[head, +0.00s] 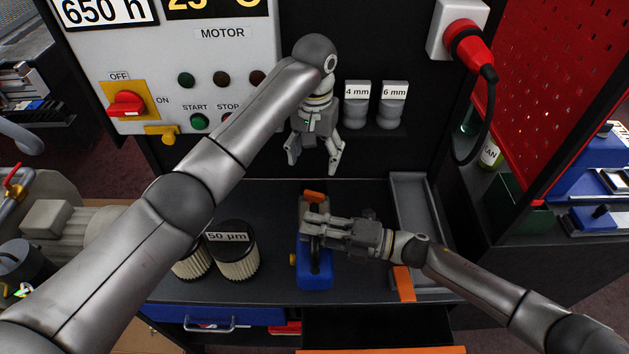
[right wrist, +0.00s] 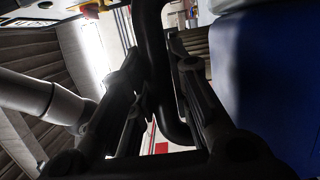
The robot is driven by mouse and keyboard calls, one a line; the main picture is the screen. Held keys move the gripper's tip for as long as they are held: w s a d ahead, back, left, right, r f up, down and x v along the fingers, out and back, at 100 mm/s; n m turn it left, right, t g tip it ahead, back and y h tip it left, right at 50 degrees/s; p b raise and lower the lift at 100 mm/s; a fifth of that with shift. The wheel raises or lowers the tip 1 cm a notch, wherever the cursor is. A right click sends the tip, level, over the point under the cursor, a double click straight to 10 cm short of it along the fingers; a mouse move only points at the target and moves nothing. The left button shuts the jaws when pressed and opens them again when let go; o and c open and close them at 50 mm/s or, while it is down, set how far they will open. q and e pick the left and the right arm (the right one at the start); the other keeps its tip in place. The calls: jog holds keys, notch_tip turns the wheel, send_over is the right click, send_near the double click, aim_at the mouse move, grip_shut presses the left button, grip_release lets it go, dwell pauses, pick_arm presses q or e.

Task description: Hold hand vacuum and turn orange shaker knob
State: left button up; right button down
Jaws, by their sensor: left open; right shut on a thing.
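The hand vacuum stands on the dark bench top, its blue body (head: 315,272) towards me. My right gripper (head: 306,226) reaches in from the right and is shut on its black handle (right wrist: 155,60), which shows between the fingers in the right wrist view. The blue body (right wrist: 275,90) fills the right of that view. A small orange-yellow knob (head: 292,259) sticks out on the body's left side; an orange part (head: 313,196) sits at the far end. I cannot tell which is the shaker knob. My left gripper (head: 313,166) is open and empty, pointing down beyond the vacuum.
Pleated filters (head: 237,264) stand left of the vacuum. A grey tray (head: 408,188) and an orange piece (head: 403,283) lie to the right. Behind are grey holders (head: 357,112), a motor panel (head: 222,62) and a red plug (head: 468,45) with hanging cable. A drawer (head: 378,327) is open in front.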

jog(key=c, duration=1.3)
grip_release()
jog(key=v, duration=1.2)
